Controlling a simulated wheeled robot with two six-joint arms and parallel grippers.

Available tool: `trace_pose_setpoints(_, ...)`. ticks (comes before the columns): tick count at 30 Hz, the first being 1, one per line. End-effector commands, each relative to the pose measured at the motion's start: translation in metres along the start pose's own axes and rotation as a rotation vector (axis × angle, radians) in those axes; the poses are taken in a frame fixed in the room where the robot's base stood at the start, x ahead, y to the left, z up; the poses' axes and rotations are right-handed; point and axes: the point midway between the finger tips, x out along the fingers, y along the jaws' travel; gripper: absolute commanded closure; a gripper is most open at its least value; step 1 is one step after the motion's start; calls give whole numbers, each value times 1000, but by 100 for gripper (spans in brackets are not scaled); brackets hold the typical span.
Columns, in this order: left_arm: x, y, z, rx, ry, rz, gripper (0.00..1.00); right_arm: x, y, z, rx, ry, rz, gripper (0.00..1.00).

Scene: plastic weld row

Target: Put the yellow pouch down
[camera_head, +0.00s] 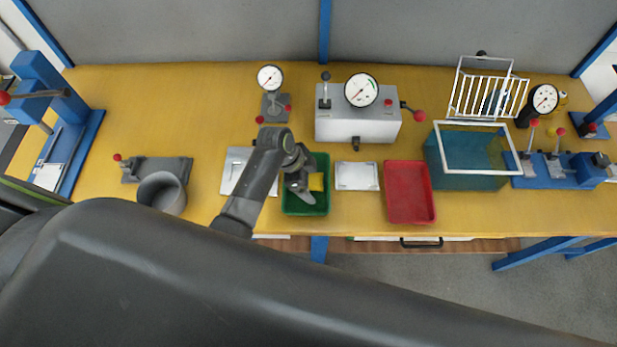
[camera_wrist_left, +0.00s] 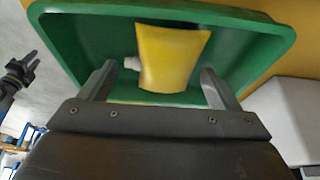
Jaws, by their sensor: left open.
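The yellow pouch (camera_wrist_left: 172,58), with a pale spout on its left side in the left wrist view, lies inside the green tray (camera_wrist_left: 245,75). In the head view the pouch (camera_head: 316,182) shows as a small yellow patch in the green tray (camera_head: 320,205), partly hidden by my gripper. My left gripper (camera_wrist_left: 158,82) is over the tray with its fingers apart, one on each side of the pouch, with gaps visible. It also shows in the head view (camera_head: 303,190). My right gripper is not in view.
A grey gauge box (camera_head: 350,127) is behind. A teal bin (camera_head: 470,155) with a white rim stands further right. The yellow bench (camera_head: 215,95) has free room at back left.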

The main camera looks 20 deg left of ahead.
Motion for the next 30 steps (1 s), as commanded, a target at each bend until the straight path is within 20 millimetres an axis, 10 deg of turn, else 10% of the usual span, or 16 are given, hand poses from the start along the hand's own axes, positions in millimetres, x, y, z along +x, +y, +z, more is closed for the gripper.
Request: trace_pose_setpoints(30, -127, 0, -3, 1, 0, 0, 16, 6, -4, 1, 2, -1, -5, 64)
